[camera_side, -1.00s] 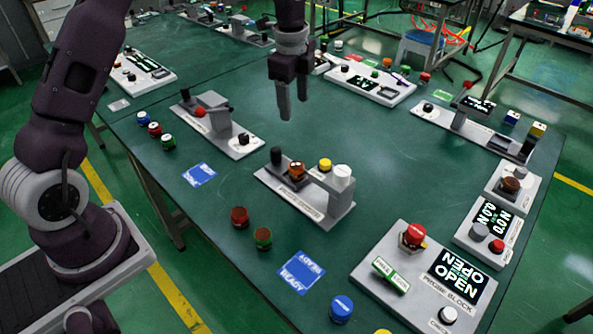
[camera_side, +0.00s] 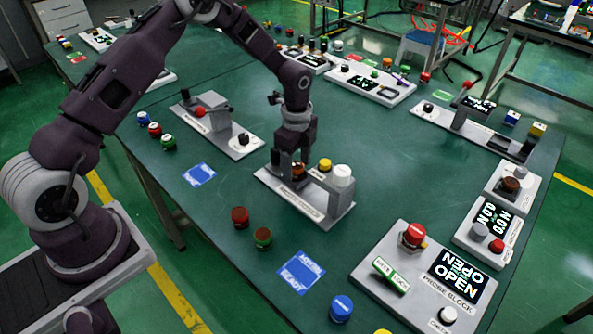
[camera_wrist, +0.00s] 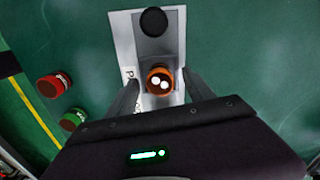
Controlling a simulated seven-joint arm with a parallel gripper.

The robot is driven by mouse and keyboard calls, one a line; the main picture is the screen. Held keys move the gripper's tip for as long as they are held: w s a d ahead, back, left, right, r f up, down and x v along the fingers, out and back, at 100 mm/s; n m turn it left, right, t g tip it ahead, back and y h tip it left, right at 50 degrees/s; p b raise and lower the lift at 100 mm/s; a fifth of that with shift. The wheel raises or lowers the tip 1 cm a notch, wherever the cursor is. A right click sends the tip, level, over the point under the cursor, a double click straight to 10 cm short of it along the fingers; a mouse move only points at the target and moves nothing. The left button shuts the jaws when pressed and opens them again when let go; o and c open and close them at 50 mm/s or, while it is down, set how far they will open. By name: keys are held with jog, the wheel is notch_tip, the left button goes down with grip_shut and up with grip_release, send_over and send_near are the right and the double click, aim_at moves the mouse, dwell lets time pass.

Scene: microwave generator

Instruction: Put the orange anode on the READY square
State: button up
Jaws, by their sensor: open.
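The orange anode (camera_side: 297,170) stands on the grey fixture (camera_side: 333,208) in the middle of the table. My gripper (camera_side: 292,168) is lowered over it, fingers pointing down. In the wrist view the orange anode (camera_wrist: 160,80) shows between the two spread fingertips (camera_wrist: 160,90), with room on both sides; the gripper is open. In the side view the fingers partly hide the anode. The blue READY square (camera_side: 301,272) lies bare on the table near the front edge.
A red cylinder (camera_side: 240,217) and a green-red one (camera_side: 263,237) stand between fixture and front edge. The probe block (camera_side: 425,280) lies right of the square.

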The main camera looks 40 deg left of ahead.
grip_shut()
